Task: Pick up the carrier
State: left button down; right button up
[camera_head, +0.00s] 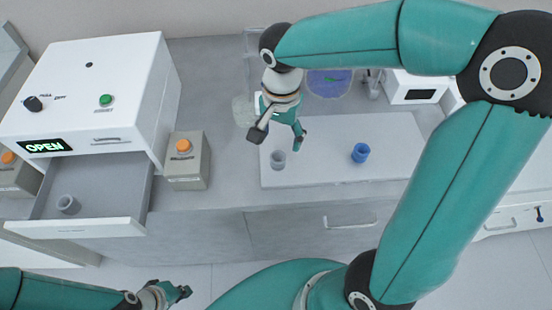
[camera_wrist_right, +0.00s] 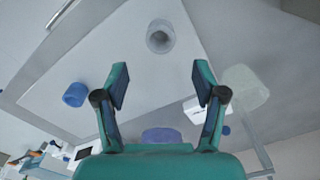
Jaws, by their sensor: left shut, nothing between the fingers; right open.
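A small grey cup-like carrier (camera_head: 278,160) stands on the white board on the counter. It also shows in the right wrist view (camera_wrist_right: 160,38), beyond the fingertips and roughly centred between them. A blue carrier (camera_head: 360,152) stands on the same board to the right, and at the left in the wrist view (camera_wrist_right: 75,94). Another grey carrier (camera_head: 68,204) is in the open drawer. My right gripper (camera_head: 279,138) is open and empty, just behind and above the grey carrier on the board. My left gripper (camera_head: 184,292) is shut and empty, low in front of the counter.
A white machine (camera_head: 88,95) with a lit "OPEN" display has its drawer (camera_head: 95,228) pulled out. A grey box with an orange knob (camera_head: 187,165) stands between machine and board (camera_head: 325,172). A translucent container (camera_head: 243,110) and a blue-purple round thing (camera_head: 328,82) are behind.

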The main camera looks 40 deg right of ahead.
aim_at(278, 156)
notch_tip(278, 156, down, 2)
jog(key=shift+s+f, duration=0.1)
jog(key=shift+f, duration=0.15)
jog(key=shift+a+f+p, duration=0.2)
jog(key=shift+f, duration=1.1)
jog(key=shift+a+f+p, duration=0.15)
jog(key=shift+f+p, duration=0.05)
jog(key=shift+f, duration=1.1)
jog(key=c, duration=1.2)
jog(key=shift+r, duration=0.1)
